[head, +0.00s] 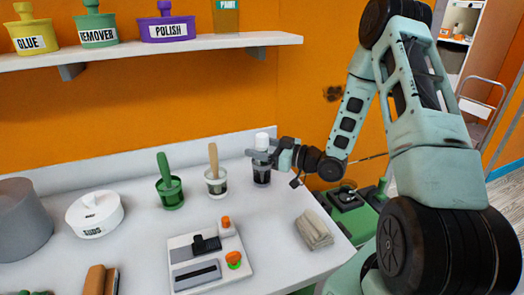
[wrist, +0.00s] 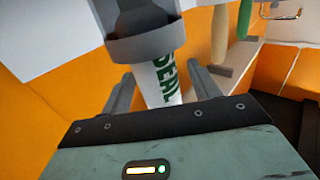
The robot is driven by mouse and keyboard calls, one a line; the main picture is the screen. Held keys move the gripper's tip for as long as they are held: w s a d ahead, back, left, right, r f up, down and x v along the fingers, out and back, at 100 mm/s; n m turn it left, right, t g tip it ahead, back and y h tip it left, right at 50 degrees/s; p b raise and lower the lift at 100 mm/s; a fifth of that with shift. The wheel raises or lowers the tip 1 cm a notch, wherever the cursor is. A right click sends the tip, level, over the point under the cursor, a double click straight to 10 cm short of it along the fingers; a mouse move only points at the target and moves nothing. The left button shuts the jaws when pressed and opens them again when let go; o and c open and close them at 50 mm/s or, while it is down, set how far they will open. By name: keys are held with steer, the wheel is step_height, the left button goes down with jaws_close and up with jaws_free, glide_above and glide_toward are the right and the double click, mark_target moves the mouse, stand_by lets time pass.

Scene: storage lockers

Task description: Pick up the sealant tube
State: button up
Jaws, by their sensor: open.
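The sealant tube (head: 262,139) is white and stands upright at the right part of the counter, by the back wall. Its lower part is hidden in a dark grey cup (head: 262,175). In the wrist view the tube (wrist: 163,78) shows green letters reading "SEAL", and the grey cup (wrist: 143,32) is at the top of the picture. My gripper (head: 259,155) reaches in from the right at the tube's height. In the wrist view my gripper (wrist: 158,72) is open, with one finger on each side of the tube. Whether either finger touches it I cannot tell.
Left of the tube stand a white pot (head: 216,184) with a wooden handle and a green pot (head: 170,195) with a green handle. A grey device (head: 207,258) and a folded cloth (head: 314,230) lie in front. A shelf (head: 150,50) with containers hangs above.

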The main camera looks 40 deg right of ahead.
steer(key=shift+w+a, duration=0.35)
steer(key=shift+w, duration=0.3)
steer(key=c, duration=1.1)
steer(key=shift+o, duration=0.2)
steer(key=shift+r, duration=0.15)
